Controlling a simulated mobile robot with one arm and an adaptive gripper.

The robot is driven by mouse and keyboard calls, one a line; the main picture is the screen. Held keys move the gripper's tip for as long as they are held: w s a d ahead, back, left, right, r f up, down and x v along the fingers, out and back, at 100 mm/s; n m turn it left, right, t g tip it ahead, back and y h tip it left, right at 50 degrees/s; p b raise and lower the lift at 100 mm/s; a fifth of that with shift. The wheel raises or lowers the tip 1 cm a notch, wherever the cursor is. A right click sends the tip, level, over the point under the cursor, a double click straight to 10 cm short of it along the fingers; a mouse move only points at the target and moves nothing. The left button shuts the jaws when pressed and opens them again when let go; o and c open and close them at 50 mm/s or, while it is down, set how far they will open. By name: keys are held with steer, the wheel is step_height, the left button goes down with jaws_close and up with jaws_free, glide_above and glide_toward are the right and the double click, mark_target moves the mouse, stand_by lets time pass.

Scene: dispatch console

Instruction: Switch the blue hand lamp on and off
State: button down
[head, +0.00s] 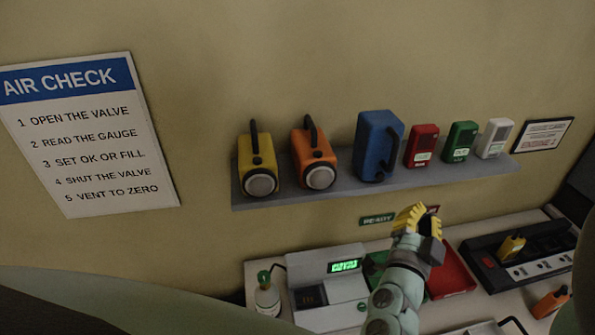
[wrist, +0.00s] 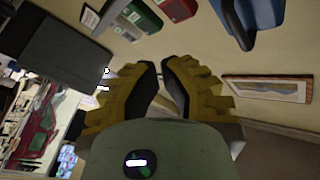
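The blue hand lamp (head: 372,142) stands on the grey wall shelf, right of the orange lamp. Its dark handle faces front right, and I cannot see its lens or a switch. In the wrist view a part of the blue lamp (wrist: 258,8) shows at the top right edge, with a dark handle below it. My gripper (head: 415,212), with yellow finger pads, is below and to the right of the lamp, in front of the wall, touching nothing that I can see. In the wrist view my gripper (wrist: 161,72) has its fingers apart with nothing between them.
The shelf (head: 440,178) also holds a yellow lamp (head: 258,168), an orange lamp (head: 314,160), and red (head: 422,142), green (head: 460,138) and white (head: 495,135) boxes. Below are a desk unit with a green display (head: 344,266), a red tray (head: 455,275) and a dark console (head: 530,255).

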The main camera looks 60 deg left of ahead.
mark_target(380, 176)
steer(key=shift+s+a+f+g+y, duration=0.25)
steer(key=shift+a+f+g+y, duration=0.15)
steer(key=shift+f, duration=0.2)
steer(key=w+a, duration=0.3)
steer(key=a, duration=0.5)
steer(key=shift+w+p, duration=0.3)
steer(key=c, duration=1.6)
jaws_free()
jaws_close()
